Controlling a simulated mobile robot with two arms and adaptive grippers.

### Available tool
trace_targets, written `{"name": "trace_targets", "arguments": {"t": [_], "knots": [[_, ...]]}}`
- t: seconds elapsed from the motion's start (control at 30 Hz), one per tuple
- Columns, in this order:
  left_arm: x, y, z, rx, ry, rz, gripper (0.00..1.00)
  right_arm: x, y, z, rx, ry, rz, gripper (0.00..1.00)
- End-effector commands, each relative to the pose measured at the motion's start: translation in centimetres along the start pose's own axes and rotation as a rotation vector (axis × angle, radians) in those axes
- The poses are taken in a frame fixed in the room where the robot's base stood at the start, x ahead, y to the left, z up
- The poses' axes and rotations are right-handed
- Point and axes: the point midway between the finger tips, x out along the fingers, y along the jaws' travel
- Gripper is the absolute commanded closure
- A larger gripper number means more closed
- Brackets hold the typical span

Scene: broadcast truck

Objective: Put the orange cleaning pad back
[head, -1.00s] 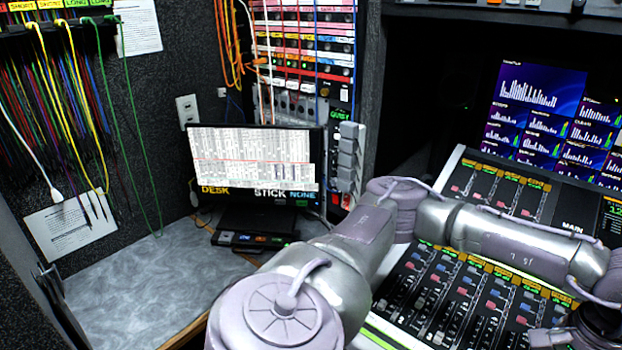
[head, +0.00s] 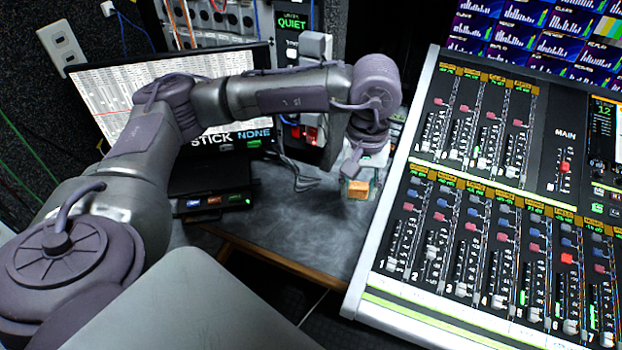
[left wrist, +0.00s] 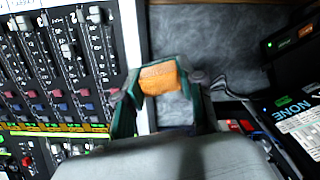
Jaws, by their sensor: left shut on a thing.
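The orange cleaning pad (head: 358,189) is a small block held at the tip of my left gripper (head: 357,176), beside the left edge of the mixing console. In the left wrist view the pad (left wrist: 163,78) sits between the two dark green fingers, and my left gripper (left wrist: 160,85) is shut on it. The pad is over or near the grey desk top; I cannot tell whether it touches the surface. My right gripper is not in view.
The mixing console (head: 390,210) with its faders stands close at the right. A monitor (head: 100,85) and a black box with lit buttons (head: 215,203) stand left of the gripper. Grey desk top (head: 310,228) shows bare in front. Red switches (head: 312,134) and loose cables are behind.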

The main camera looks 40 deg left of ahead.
Motion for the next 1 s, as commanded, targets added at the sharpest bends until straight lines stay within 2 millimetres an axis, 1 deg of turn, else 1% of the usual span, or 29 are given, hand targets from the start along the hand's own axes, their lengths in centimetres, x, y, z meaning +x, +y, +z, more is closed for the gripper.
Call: {"name": "trace_targets", "arguments": {"t": [0.03,0.07,0.1,0.17,0.3,0.37,0.4,0.47,0.5,0.57,0.7,0.8,0.9,1.0], "knots": [[1.7,-0.3,-0.2,-0.152,-0.002,0.001,0.89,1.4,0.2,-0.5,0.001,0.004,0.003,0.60],[2.2,-0.6,-0.3,-0.252,-0.003,0.002,0.89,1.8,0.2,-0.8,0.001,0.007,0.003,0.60],[2.7,-0.8,-0.5,-0.387,-0.003,0.003,0.89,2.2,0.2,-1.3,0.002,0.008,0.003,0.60],[3.6,-1.2,-0.8,-0.589,-0.004,0.004,0.89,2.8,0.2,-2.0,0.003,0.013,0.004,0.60],[5.5,-2.2,-1.4,-1.061,-0.006,0.004,0.89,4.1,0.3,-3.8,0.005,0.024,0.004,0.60],[6.4,-2.6,-1.6,-1.262,-0.007,0.004,0.89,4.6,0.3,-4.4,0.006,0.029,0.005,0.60],[6.9,-2.9,-1.8,-1.397,-0.008,0.003,0.89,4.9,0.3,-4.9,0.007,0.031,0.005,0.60],[7.8,-3.4,-2.0,-1.600,-0.008,0.002,0.89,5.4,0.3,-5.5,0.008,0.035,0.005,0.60],[8.3,-3.7,-2.2,-1.734,-0.008,0.002,0.89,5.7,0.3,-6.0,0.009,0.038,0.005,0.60],[9.2,-4.2,-2.4,-1.936,-0.009,0.000,0.89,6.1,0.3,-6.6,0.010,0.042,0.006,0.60],[11.1,-5.3,-2.9,-2.403,-0.008,-0.001,0.89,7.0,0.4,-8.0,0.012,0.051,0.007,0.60],[12.2,-6.0,-3.2,-2.705,-0.005,-0.001,0.89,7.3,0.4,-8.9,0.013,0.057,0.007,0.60],[13.0,-6.6,-3.5,-2.953,-0.003,0.000,0.89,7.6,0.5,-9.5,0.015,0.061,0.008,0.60],[13.5,-7.0,-3.7,-3.131,-0.003,0.002,0.89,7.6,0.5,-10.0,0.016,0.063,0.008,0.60]]}}
